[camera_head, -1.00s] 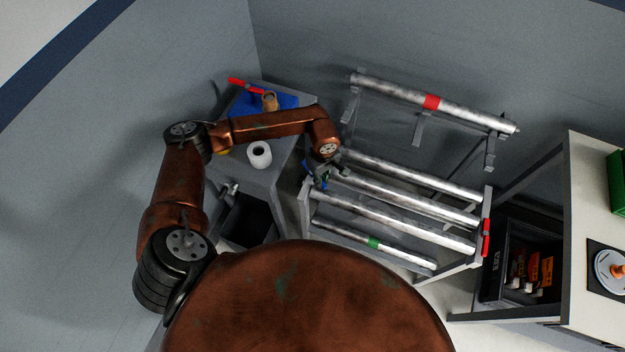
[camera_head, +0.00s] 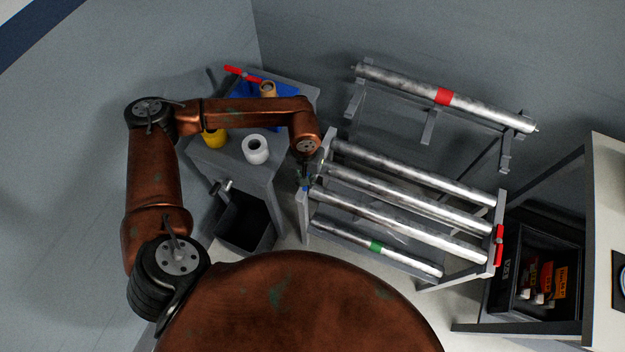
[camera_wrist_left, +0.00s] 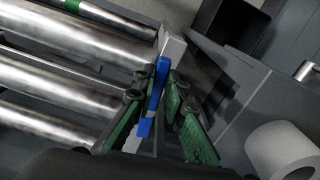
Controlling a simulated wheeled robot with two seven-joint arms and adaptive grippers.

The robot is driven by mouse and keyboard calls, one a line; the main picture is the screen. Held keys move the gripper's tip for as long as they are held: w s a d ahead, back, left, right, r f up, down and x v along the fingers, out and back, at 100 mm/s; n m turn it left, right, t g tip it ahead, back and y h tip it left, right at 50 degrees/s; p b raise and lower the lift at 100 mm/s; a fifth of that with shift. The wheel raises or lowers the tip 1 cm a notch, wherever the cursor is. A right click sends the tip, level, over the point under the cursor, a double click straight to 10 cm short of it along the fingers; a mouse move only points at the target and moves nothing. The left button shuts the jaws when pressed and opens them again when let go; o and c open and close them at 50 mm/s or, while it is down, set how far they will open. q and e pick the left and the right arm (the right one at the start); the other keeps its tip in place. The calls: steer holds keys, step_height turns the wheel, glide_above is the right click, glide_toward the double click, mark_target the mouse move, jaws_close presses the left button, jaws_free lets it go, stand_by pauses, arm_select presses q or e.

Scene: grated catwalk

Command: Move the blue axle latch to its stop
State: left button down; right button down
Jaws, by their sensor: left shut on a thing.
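The blue axle latch (camera_wrist_left: 153,92) is a narrow blue bar at the end plate of the roller rack, between the green-padded fingers of my left gripper (camera_wrist_left: 165,85). The fingers are shut on it. In the head view my left gripper (camera_head: 307,178) is at the rack's left end plate (camera_head: 304,217), and only a small bit of blue shows below it. The latch's stop cannot be made out. My right gripper is not in view.
The rack holds several metal rollers (camera_head: 408,200), one with a green band. A grey side table with a white roll (camera_head: 256,149) and a dark bin (camera_head: 245,222) stand left.

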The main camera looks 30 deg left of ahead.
arm_select(q)
steer(key=shift+a+f, duration=0.1)
steer(key=shift+a, duration=0.1)
steer(key=shift+a+m+b, duration=0.15)
steer(key=shift+m+b, duration=0.15)
steer(key=shift+m, duration=0.3)
steer(key=shift+a, duration=0.1)
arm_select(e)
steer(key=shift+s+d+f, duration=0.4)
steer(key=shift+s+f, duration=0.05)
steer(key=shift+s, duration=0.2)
arm_select(q)
steer(key=c, duration=2)
jaws_free()
steer(key=shift+o, duration=0.2)
steer(key=shift+r, duration=0.25)
step_height(320, 180, up, 12)
steer(key=shift+f, duration=0.15)
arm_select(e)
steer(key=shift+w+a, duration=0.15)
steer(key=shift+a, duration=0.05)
